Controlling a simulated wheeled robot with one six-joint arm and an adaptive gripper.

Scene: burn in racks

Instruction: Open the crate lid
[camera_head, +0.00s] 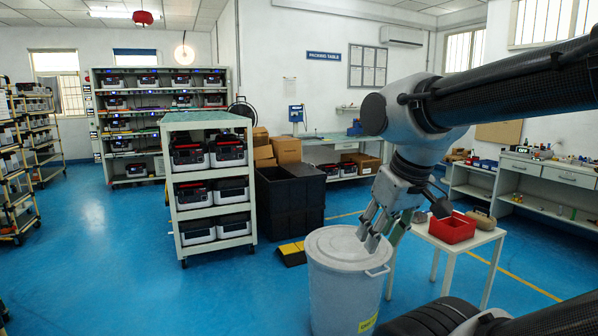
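A black crate stack (290,200) stands on the floor at the middle, right of the shelf cart. Its top shows dark, and I cannot make out whether a lid lies closed on it. A round grey bin (345,285) with a lid and side handle stands in front, nearer to me. My gripper (369,241) hangs from the arm at the right, fingers pointing down, in front of the bin's lid in the picture. I cannot tell whether it touches the lid. A gap shows between its fingers, and nothing is seen held.
A shelf cart (212,127) with several black-and-white units stands left of the crates. A small white table (480,241) with a red bin (452,228) stands at the right. A yellow-black wedge (292,253) lies by the crates. Blue floor is clear at the left.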

